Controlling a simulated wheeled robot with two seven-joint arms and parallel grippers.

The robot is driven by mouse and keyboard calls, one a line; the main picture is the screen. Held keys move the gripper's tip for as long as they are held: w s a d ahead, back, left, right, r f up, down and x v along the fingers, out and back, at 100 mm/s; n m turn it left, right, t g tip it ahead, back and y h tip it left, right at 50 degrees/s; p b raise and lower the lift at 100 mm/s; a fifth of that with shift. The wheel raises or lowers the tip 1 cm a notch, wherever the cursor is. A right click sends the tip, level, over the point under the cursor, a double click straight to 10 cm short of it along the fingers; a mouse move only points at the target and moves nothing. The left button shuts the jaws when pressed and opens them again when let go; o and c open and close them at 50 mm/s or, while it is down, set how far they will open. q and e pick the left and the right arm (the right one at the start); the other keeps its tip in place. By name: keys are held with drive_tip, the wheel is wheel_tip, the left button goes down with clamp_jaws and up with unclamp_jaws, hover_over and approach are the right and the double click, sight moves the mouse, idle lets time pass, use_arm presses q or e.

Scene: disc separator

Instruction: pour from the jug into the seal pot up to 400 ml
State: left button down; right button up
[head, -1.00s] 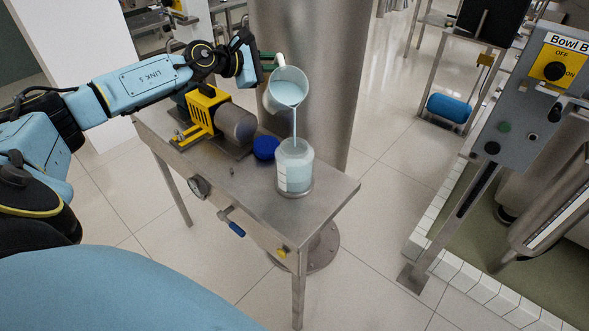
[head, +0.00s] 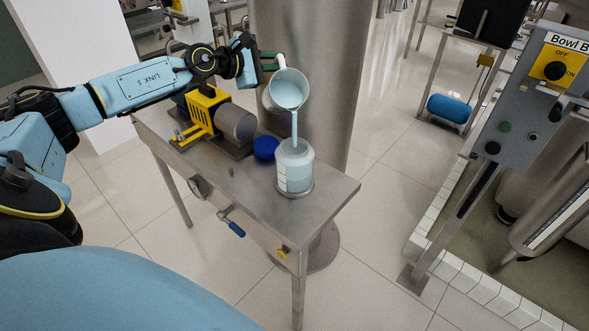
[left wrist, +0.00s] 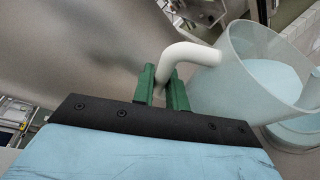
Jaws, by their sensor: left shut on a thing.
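The white translucent jug (head: 287,89) is tilted above the seal pot in the head view. A pale blue stream runs from its lip down into the pot. My left gripper (head: 268,66) is shut on the jug's handle. In the left wrist view the green fingers (left wrist: 164,88) close around the white handle, and the jug (left wrist: 255,75) with pale blue liquid shows at the right. The seal pot (head: 295,168) is a clear jar standing upright on the table, with pale blue liquid inside. Its scale marks are too small to read. My right gripper is not in view.
The steel table (head: 325,193) also carries a yellow and grey motor pump (head: 222,117) and a blue round cap (head: 265,148) left of the pot. A steel column (head: 330,110) stands behind. The table's front right corner is clear.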

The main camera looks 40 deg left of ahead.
use_arm(q)
drive_tip(key=shift+r, duration=0.1)
idle(0.3)
drive_tip(key=shift+d, duration=0.15)
drive_tip(key=shift+s+m, duration=0.1)
drive_tip(key=shift+m, duration=0.2)
idle(0.5)
drive_tip(key=shift+d+r, duration=0.1)
drive_tip(key=shift+d, duration=0.05)
drive_tip(key=shift+s+t, duration=0.1)
drive_tip(key=shift+t, duration=0.2)
idle(0.8)
